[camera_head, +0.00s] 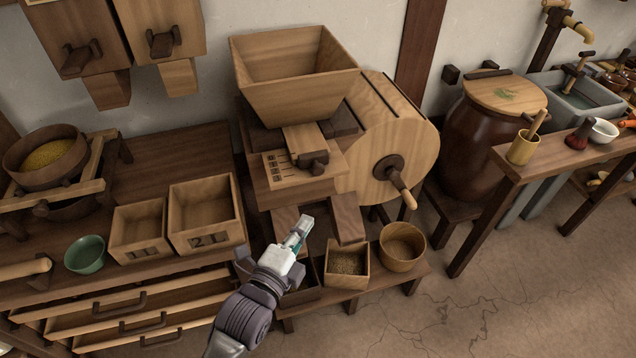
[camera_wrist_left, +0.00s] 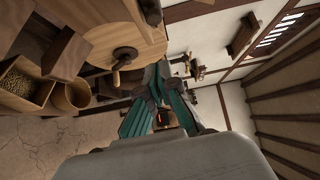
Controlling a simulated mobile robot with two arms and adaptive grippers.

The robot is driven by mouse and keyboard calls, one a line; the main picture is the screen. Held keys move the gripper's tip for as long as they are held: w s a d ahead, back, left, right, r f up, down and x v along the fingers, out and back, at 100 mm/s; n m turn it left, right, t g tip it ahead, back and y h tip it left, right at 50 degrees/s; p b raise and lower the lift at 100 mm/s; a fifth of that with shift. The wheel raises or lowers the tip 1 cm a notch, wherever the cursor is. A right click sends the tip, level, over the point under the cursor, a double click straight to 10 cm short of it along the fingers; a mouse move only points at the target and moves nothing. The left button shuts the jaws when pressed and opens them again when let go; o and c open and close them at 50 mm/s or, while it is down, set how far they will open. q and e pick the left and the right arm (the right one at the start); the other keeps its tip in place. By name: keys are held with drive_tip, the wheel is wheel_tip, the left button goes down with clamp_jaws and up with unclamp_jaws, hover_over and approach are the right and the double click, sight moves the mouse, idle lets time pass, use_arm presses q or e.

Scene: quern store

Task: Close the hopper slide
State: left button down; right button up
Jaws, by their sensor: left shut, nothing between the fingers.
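The wooden hopper (camera_head: 295,88) sits above the mill at the centre of the head view. Below its front, a pale slide board (camera_head: 303,138) with a dark knob (camera_head: 313,161) sticks out over a ledge with marks. How far the slide is out is hard to tell. My left gripper (camera_head: 301,229) is shut and empty, in front of and below the knob, apart from it. In the left wrist view its teal fingers (camera_wrist_left: 158,78) come together, and the slide is not clearly seen there. My right gripper is not in view.
The round wooden mill housing (camera_head: 385,135) with a crank handle (camera_head: 402,188) stands right of the slide. A grain box (camera_head: 347,267) and a round tub (camera_head: 402,246) stand on the low bench by my left gripper. Numbered boxes (camera_head: 207,212) are at left. Floor at lower right is clear.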

sight(313, 169)
use_arm(q)
drive_tip(key=w+a+p+x, duration=0.1)
drive_tip(key=a+x, duration=0.1)
drive_tip(key=x, duration=1.1)
drive_tip(key=shift+a, duration=0.35)
drive_tip(key=shift+r, duration=0.1)
drive_tip(key=w, duration=0.1)
drive_tip(key=w+b, duration=0.1)
drive_tip(key=shift+w+a, duration=0.25)
drive_tip(key=shift+a, duration=0.15)
drive_tip(key=shift+w+a, duration=0.1)
drive_tip(key=shift+w, duration=0.15)
drive_tip(key=shift+r, duration=0.25)
drive_tip(key=shift+a, duration=0.1)
